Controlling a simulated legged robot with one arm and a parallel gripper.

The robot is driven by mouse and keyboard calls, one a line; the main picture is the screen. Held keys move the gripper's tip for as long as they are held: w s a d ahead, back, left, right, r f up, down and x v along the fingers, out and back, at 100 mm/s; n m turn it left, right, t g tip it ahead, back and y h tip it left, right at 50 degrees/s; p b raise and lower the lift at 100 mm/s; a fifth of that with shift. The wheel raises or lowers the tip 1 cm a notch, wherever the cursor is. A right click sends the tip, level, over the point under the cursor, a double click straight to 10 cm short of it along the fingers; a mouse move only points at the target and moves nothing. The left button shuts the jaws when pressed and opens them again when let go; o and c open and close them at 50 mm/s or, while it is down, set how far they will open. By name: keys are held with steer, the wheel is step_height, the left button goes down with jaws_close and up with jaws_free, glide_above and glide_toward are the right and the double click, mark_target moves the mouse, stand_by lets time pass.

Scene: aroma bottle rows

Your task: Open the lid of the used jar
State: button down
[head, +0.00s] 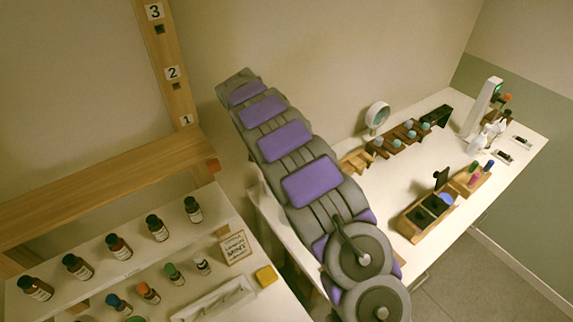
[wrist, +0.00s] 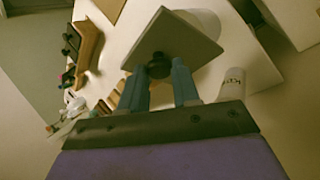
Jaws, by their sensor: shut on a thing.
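In the wrist view my gripper (wrist: 160,68) is shut on the dark round knob of a flat grey square lid (wrist: 174,34). The lid is tilted in the picture and hides part of what lies behind it. A white jar-like thing (wrist: 233,83) with dark lettering is to the right of the fingers, partly cut off by my gripper body. Its word is not fully readable. I cannot tell whether the lid touches any jar. In the head view my own arm hides the gripper, and I cannot make out the lid there.
In the head view a white bench (head: 395,205) holds a wooden rack (head: 398,139), a round mirror-like thing (head: 377,115) and a wooden tray (head: 407,225) with dark compartments. Several small bottles (head: 117,246) stand in rows on the left shelf, beside a small sign (head: 235,248).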

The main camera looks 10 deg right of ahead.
steer(key=shift+w+a+r, duration=0.1)
steer(key=shift+w+a, duration=0.05)
steer(key=shift+w, duration=0.05)
stand_by(0.4)
steer(key=c, duration=0.8)
jaws_free()
steer(key=shift+a+p+v, duration=0.2)
steer(key=shift+p+v, duration=2.3)
steer(key=shift+v, duration=1.2)
steer(key=shift+w, duration=0.15)
